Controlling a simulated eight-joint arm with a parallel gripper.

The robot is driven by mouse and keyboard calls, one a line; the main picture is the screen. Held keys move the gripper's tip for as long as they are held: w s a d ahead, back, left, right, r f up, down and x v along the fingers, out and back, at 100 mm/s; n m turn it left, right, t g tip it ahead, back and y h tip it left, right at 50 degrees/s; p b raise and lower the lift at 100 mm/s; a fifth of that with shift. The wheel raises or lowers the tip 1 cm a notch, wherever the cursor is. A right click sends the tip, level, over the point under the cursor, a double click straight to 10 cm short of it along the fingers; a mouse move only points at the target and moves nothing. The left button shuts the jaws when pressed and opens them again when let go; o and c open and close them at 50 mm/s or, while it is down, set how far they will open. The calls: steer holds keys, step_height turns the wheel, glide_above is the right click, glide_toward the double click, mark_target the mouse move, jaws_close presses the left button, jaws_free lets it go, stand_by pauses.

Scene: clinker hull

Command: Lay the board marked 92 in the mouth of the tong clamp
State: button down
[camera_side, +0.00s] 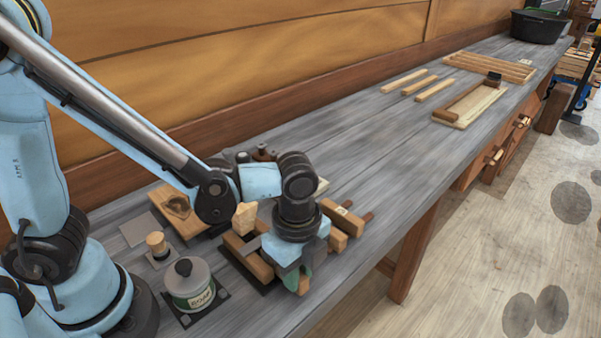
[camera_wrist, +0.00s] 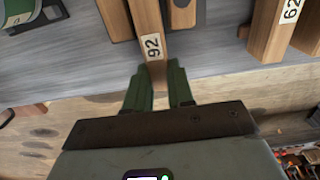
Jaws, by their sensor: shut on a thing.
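The board marked 92 (camera_wrist: 150,42) shows in the wrist view, its near end between the two green fingers of my gripper (camera_wrist: 160,85). My gripper is shut on this end. In the side view my gripper (camera_side: 292,275) is low over the near part of the bench, and the end of a wooden board shows at its fingers, its number not visible. The arm hides much of the wooden pieces around it. A brown wooden piece with a dark block (camera_side: 458,106) lies on a pale board farther along the bench; I cannot tell for sure whether it is the tong clamp.
A board marked 62 (camera_wrist: 275,25) lies to the right in the wrist view. A labelled pot (camera_side: 190,290) and a wooden block (camera_side: 178,212) stand left of my gripper. Pale strips (camera_side: 418,84) lie farther off. The middle of the bench (camera_side: 375,145) is clear.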

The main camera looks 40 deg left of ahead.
steer(key=shift+f, duration=0.1)
steer(key=c, duration=0.9)
jaws_free()
steer(key=shift+r, duration=4)
